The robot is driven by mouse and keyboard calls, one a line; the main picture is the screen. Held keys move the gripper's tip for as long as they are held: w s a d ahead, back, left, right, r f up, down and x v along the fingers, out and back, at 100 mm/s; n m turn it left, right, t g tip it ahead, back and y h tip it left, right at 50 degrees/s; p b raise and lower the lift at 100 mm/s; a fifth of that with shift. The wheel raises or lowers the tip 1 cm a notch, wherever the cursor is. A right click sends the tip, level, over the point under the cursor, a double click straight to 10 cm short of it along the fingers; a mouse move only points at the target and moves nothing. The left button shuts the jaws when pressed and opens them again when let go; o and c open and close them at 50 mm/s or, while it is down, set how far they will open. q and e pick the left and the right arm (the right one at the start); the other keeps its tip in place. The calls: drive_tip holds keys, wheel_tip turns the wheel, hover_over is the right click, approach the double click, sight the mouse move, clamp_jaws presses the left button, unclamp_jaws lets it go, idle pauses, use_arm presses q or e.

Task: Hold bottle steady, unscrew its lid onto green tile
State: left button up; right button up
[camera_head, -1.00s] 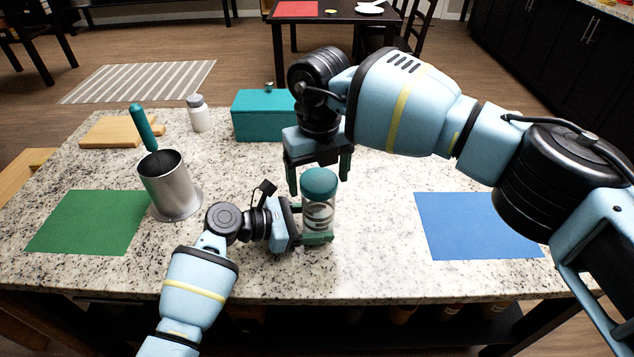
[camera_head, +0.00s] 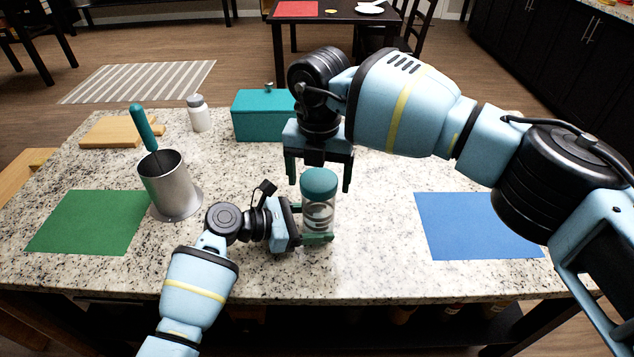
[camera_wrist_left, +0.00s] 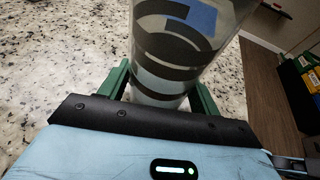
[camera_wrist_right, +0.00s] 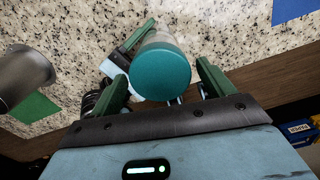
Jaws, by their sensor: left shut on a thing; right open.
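The clear bottle (camera_head: 318,214) stands upright on the counter, with its teal lid (camera_head: 319,182) on top. My left gripper (camera_head: 317,238) is shut around the bottle's lower part; the left wrist view shows the bottle (camera_wrist_left: 180,50) between its green fingers. My right gripper (camera_head: 318,174) is open above and behind the lid, fingers pointing down. In the right wrist view the lid (camera_wrist_right: 160,72) shows between the spread fingers, touching neither that I can see. The green tile (camera_head: 88,222) lies flat and bare at the left of the counter.
A metal pot (camera_head: 168,184) with a teal-handled tool stands between the green tile and my left arm. A teal box (camera_head: 262,116), a white-grey jar (camera_head: 199,114) and a wooden board (camera_head: 115,131) are at the back. A blue tile (camera_head: 477,226) lies bare at right.

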drive_tip(key=m, duration=0.7)
idle(0.3)
drive_tip(key=shift+c, duration=0.4)
drive_tip(key=c, duration=1)
drive_tip(key=n, duration=0.4)
drive_tip(key=shift+n, duration=0.3)
drive_tip(key=n, duration=0.3)
drive_tip(key=shift+n, duration=0.3)
drive_tip(key=shift+r, duration=1.3)
